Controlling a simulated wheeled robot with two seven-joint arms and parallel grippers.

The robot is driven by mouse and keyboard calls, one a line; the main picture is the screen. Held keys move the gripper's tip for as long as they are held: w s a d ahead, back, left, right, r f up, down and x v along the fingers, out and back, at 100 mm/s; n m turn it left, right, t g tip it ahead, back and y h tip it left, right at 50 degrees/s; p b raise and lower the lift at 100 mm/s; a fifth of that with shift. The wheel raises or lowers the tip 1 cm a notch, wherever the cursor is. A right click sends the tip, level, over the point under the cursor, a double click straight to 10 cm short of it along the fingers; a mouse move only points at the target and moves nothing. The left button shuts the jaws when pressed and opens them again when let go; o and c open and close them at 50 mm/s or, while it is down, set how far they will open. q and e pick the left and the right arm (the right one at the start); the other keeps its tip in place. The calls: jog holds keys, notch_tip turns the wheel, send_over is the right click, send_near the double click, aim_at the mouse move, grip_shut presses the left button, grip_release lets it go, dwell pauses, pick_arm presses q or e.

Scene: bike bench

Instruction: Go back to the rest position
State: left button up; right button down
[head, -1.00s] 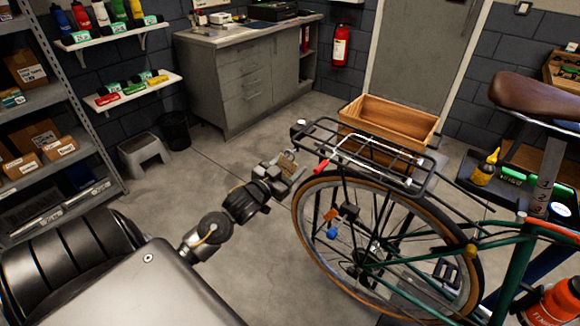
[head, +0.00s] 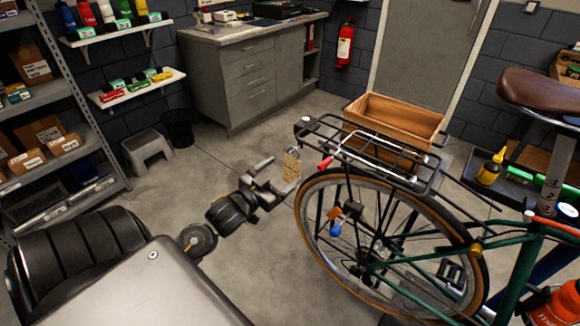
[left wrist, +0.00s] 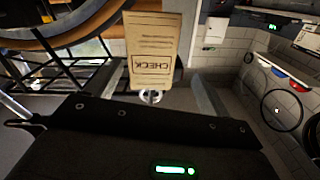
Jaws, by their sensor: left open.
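My left gripper (head: 277,178) is open in the head view, left of the bicycle's rear wheel (head: 318,218). A tan paper tag (head: 291,168) shows just beyond its fingertips, near the rear end of the black rack (head: 325,128). In the left wrist view the tag (left wrist: 152,50) reads "CHECK" upside down, with a small metal ring (left wrist: 151,97) at its lower edge. The jaws are not closed on the tag. I cannot tell whether a finger touches it. My right gripper is in neither view.
A wooden crate (head: 397,123) sits at the rack behind the bicycle. A grey step stool (head: 147,151) and a dark bin (head: 177,128) stand by the wall. Shelving (head: 95,140) is at the left. The floor (head: 225,150) between stool and bicycle is clear.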

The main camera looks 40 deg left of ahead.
pick_arm(q)
jog(key=s, duration=0.5)
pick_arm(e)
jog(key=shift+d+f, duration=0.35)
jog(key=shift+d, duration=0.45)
pick_arm(q)
jog(key=shift+d, duration=0.1)
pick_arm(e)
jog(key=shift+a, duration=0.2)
